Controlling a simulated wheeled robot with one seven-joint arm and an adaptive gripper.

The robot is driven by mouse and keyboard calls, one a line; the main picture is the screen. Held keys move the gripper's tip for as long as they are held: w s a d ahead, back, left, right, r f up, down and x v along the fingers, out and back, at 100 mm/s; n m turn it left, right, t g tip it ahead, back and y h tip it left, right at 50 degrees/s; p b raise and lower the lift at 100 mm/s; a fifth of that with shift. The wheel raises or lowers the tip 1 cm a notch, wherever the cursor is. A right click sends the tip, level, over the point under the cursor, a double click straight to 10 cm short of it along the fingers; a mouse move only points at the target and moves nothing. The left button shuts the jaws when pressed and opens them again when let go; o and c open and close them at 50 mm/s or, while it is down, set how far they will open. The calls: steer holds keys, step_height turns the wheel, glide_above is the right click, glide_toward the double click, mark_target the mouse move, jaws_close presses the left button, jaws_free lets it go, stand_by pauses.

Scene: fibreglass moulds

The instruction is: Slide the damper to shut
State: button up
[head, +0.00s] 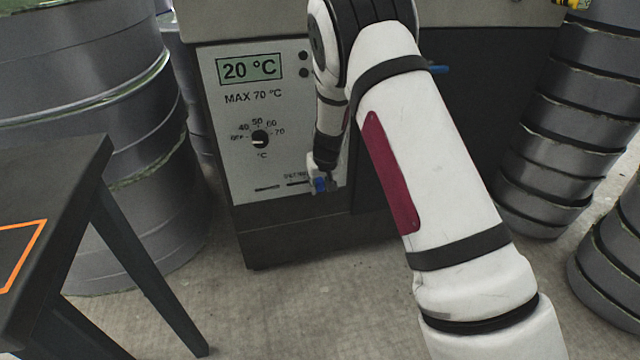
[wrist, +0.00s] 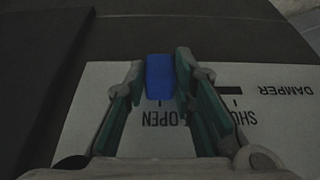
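The damper's blue knob (wrist: 160,78) stands at the OPEN end of its slot, over the word OPEN, which reads upside down in the wrist view. The dark slot (wrist: 230,91) shows to its right, near SHUT and DAMPER. My gripper (wrist: 160,72) has one fingertip close against each side of the knob and looks shut on it. In the head view, my gripper (head: 321,183) is at the lower right of the white control panel (head: 225,160). The knob (head: 320,184) shows there as a small blue patch, partly hidden by my gripper.
The panel has a 20 °C display (head: 250,67) and a black temperature dial (head: 260,139). A dark table (head: 85,160) stands at left front. Grey cylindrical moulds (head: 150,150) stand at left, with stacked ones (head: 570,120) at right. Concrete floor is clear in front.

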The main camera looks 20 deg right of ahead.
jaws_close()
steer(key=a+p, duration=0.3)
steer(key=a, duration=0.4)
steer(key=shift+a+r, duration=0.1)
steer(key=shift+a, duration=0.1)
steer(key=shift+a+p, duration=0.35)
steer(key=shift+a, duration=0.2)
steer(key=o, duration=0.8)
jaws_free()
steer(key=shift+a, duration=0.15)
steer(key=shift+c, duration=0.2)
steer(key=shift+r, duration=0.1)
steer(key=v, duration=1.1)
steer(key=shift+s+r, duration=0.2)
steer(key=shift+s, duration=0.05)
